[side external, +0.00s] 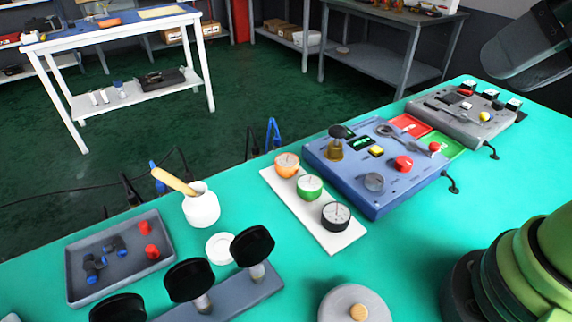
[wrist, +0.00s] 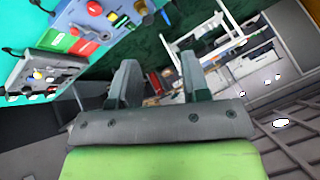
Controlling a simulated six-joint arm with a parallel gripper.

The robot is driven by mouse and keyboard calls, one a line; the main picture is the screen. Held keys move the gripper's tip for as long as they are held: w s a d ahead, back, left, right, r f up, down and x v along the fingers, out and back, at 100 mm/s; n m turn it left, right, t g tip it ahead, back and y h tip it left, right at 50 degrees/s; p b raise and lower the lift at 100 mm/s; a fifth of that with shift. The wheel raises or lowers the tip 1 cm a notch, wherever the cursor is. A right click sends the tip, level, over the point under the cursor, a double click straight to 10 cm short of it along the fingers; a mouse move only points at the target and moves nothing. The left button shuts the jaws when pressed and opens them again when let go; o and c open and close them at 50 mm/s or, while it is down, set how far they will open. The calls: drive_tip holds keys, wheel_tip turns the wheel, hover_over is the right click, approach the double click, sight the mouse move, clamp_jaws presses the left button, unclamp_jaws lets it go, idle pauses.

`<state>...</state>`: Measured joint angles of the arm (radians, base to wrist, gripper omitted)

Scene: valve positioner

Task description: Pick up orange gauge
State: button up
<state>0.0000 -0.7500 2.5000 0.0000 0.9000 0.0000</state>
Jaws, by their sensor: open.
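The orange gauge (side external: 287,165) sits upright at the far end of a white strip (side external: 343,239) in the side external view. A green gauge (side external: 309,187) and a black gauge (side external: 335,214) stand in line with it on the strip. My gripper (wrist: 158,70) shows in the wrist view with its two fingers apart and nothing between them. It is away from the gauges and points toward the room beyond the table. I cannot make out the orange gauge in the wrist view.
A blue control panel (side external: 335,178) lies just right of the gauges, with a grey panel (side external: 455,128) farther right. A white pot with a wooden handle (side external: 201,208) and a grey tray (side external: 82,258) stand to the left. Black-topped posts (side external: 189,279) rise in front.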

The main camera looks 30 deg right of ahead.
drive_tip(key=o, duration=0.7)
drive_tip(key=shift+o, duration=0.2)
drive_tip(key=shift+w, duration=0.15)
drive_tip(key=m+g+h, duration=0.2)
drive_tip(key=g+h, duration=0.2)
hover_over(287, 160)
drive_tip(key=s+a, duration=0.1)
drive_tip(key=s, duration=0.1)
wheel_tip(287, 160, down, 24)
drive_tip(key=shift+w+a+r, duration=0.1)
drive_tip(key=shift+w+a, duration=0.05)
drive_tip(key=shift+t, duration=0.4)
drive_tip(key=shift+x, duration=3.15)
